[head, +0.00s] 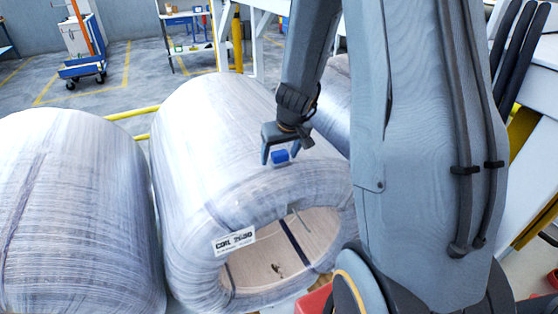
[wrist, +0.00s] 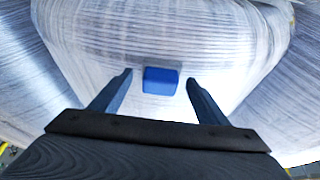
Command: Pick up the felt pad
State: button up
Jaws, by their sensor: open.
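The felt pad (head: 280,157) is a small blue block on the wrapped upper side of the middle coil (head: 215,120), near its front end. In the wrist view the blue pad (wrist: 160,80) lies between the two fingertips, with a gap on each side. My gripper (head: 282,157) is open and comes down over the pad from above. The wrist view shows my gripper (wrist: 159,78) with its fingers apart and nothing held. I cannot tell how far the fingertips are above the coil's surface.
A second wrapped coil (head: 75,215) stands close on the left, and another (head: 338,95) is partly hidden behind my arm. The middle coil carries a white label (head: 234,241) on its front face. A blue cart (head: 83,68) stands far back on open floor.

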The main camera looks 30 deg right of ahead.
aim_at(280, 152)
jog(key=shift+c, duration=0.5)
jog(key=c, duration=1)
jog(key=shift+r, duration=0.1)
jog(key=shift+c, duration=0.2)
notch_tip(280, 152, up, 9)
jog(key=p, duration=0.4)
jog(key=shift+r, duration=0.45)
jog(key=shift+o, duration=1.1)
jog(key=shift+c, duration=0.6)
